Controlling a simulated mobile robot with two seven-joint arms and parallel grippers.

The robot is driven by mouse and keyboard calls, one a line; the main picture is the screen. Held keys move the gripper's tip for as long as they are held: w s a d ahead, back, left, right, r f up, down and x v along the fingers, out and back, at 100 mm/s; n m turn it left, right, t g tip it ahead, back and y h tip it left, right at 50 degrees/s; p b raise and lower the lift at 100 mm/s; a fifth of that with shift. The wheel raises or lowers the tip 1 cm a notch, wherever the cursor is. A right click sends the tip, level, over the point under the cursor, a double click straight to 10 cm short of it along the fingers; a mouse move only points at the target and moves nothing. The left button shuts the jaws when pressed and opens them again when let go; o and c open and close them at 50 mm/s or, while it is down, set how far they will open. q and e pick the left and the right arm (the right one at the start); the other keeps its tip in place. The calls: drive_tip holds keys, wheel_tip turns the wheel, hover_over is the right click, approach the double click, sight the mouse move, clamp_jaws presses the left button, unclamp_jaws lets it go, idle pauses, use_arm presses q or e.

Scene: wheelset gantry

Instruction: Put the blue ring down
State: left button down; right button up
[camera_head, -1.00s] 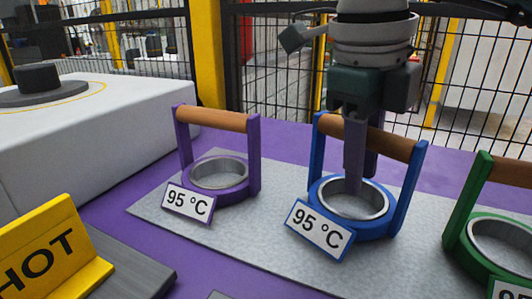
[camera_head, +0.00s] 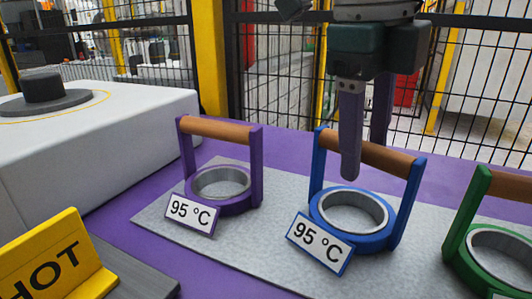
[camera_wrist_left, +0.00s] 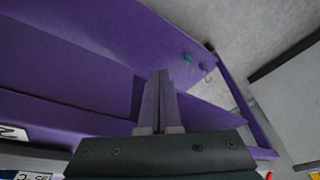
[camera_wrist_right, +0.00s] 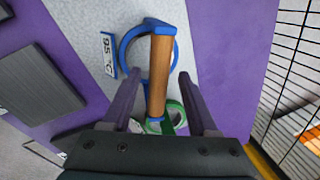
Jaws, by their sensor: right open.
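The blue ring (camera_head: 368,240) stands upright on the grey mat, with a wooden handle bar (camera_head: 372,154) across its two blue posts and a 95 °C label on its front. My right gripper (camera_head: 365,165) is open above it, one finger on each side of the handle bar, with the fingertips above the ring. In the right wrist view the handle (camera_wrist_right: 159,76) runs between the two spread fingers.
A purple ring (camera_head: 238,204) stands left of the blue one and a green ring (camera_head: 462,250) right of it, on the same grey mat (camera_head: 250,250). A yellow HOT sign (camera_head: 60,255) is at the front left. A white block (camera_head: 100,130) is at the left, with mesh fencing behind.

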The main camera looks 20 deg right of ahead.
wheel_tip(320, 180, up, 7)
drive_tip(key=a+p, duration=0.1)
drive_tip(key=p, duration=0.1)
drive_tip(key=shift+s+a+r, duration=0.15)
drive_tip(key=shift+s+a, duration=0.05)
drive_tip(key=shift+s, duration=0.05)
idle(1.0)
